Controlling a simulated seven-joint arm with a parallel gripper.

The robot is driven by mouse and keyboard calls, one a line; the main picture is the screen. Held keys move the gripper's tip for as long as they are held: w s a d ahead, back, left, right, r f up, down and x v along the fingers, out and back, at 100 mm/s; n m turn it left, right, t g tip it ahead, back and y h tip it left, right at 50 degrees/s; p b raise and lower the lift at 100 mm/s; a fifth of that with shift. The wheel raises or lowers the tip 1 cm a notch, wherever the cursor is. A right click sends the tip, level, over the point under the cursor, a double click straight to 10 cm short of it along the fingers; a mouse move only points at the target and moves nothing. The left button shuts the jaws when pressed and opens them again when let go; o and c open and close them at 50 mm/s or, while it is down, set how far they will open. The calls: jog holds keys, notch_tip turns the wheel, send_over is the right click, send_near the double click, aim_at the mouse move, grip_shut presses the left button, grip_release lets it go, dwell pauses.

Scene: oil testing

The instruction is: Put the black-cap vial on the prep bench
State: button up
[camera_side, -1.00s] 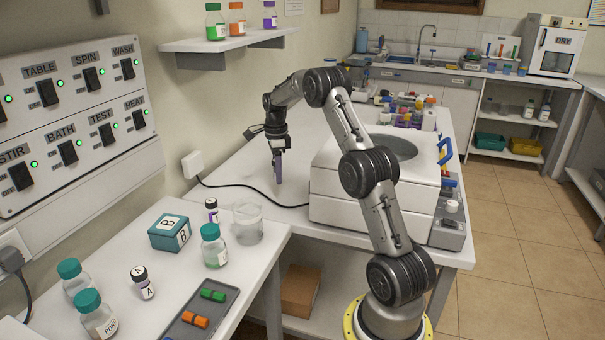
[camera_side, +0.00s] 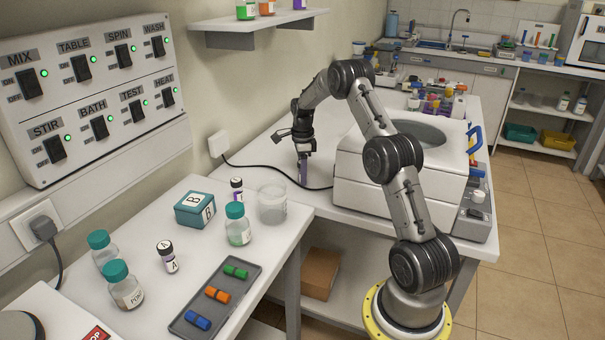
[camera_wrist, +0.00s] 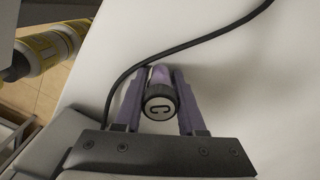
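A black-cap vial marked C (camera_wrist: 160,102) stands between the two purple fingers of my gripper (camera_wrist: 160,85) in the wrist view. The fingers press close on both its sides, and my gripper looks shut on it. In the side view my gripper (camera_side: 303,175) points down, low over the white bench (camera_side: 265,150) left of the white machine. The vial is hard to make out there. I cannot tell whether its base touches the bench. Another black-cap vial, marked A (camera_side: 168,257), stands on the front bench. A third dark-cap vial (camera_side: 237,188) stands near the beaker, partly hidden.
A black cord (camera_side: 262,172) runs along the bench close to my gripper. The white machine (camera_side: 380,180) stands to its right. A glass beaker (camera_side: 272,204), a teal-cap bottle (camera_side: 237,225) and a teal box (camera_side: 195,208) are on the front bench.

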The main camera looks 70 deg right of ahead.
jog(key=o, duration=0.4)
notch_tip(320, 180, up, 12)
jog(key=shift+r, duration=0.1)
jog(key=s+a+r+n+t, duration=0.1)
jog(key=s+a+r+n, duration=0.1)
jog(key=a+r+n, duration=0.35)
jog(key=s+a+r+n+t+h, duration=0.1)
jog(key=a+r+n, duration=0.2)
jog(key=a, duration=0.6)
jog(key=s+a+r+n, duration=0.2)
jog(key=a+r+n, duration=0.25)
jog(key=a, duration=0.35)
jog(key=s+a+f+n+t, duration=0.1)
jog(key=s+a+n, duration=0.3)
jog(key=s+n, duration=0.1)
jog(key=s+a+f+n+t, duration=0.1)
jog(key=s+a+f+n, duration=0.1)
jog(key=s+a+n, duration=0.3)
jog(key=s+a+f+n+t+y, duration=0.1)
jog(key=s+a+n, duration=0.4)
jog(key=s+n, duration=0.1)
jog(key=shift+s+a+f+t, duration=0.15)
jog(key=shift+s, duration=0.25)
jog(key=shift+s+a+f+t, duration=0.1)
jog(key=shift+s+t, duration=0.05)
jog(key=shift+s, duration=0.2)
